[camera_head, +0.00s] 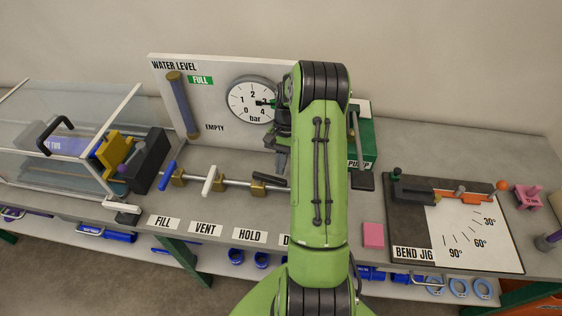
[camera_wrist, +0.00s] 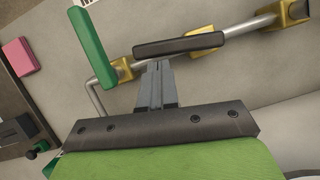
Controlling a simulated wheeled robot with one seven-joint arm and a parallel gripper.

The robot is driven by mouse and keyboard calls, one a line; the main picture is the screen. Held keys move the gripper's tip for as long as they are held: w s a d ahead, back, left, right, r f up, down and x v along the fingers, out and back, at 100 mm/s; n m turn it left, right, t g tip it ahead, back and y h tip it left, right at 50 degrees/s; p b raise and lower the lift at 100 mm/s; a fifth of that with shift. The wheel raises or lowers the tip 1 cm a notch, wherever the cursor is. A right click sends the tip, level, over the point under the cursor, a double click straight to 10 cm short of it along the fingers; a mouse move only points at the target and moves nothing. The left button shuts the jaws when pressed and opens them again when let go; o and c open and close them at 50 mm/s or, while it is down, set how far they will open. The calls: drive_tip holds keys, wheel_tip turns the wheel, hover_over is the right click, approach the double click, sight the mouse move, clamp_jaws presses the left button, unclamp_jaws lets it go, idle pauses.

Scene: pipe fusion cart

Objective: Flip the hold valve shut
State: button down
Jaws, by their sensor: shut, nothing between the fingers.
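The hold valve has a black lever (camera_head: 269,178) on a brass body (camera_head: 257,189), above the HOLD label (camera_head: 249,235). In the wrist view the black lever (camera_wrist: 178,43) lies at a slight angle to the pipe, over its brass body (camera_wrist: 201,53). My gripper (camera_wrist: 157,64) is shut and empty, with its fingertips right at the lever's edge; I cannot tell whether they touch it. In the head view my gripper (camera_head: 281,165) is partly hidden by my arm, close to the lever's right end.
The white vent lever (camera_head: 209,180) and blue fill lever (camera_head: 167,175) sit to the left. A green lever (camera_wrist: 92,48) stands beside the black one in the wrist view. The gauge panel (camera_head: 222,125) rises behind. A pink block (camera_head: 373,234) and bend jig (camera_head: 455,220) lie to the right.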

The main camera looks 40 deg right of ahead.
drive_tip(key=shift+s+a+m+t+p, duration=0.35)
drive_tip(key=shift+s+m, duration=0.1)
drive_tip(key=shift+m, duration=0.55)
drive_tip(key=shift+s+a+m+y, duration=0.3)
drive_tip(key=shift+m, duration=0.3)
drive_tip(key=a+m+t+h+p, duration=0.1)
drive_tip(key=a+m+t+p, duration=0.1)
drive_tip(key=a+m+t, duration=0.2)
drive_tip(key=s+a+m, duration=0.1)
drive_tip(key=a+m, duration=0.2)
drive_tip(key=m, duration=0.5)
drive_tip(key=shift+a, duration=0.15)
drive_tip(key=shift+a+t, duration=0.15)
drive_tip(key=shift+t, duration=0.1)
drive_tip(key=p+v, duration=0.7)
drive_tip(key=v, duration=0.3)
drive_tip(key=shift+p, duration=0.3)
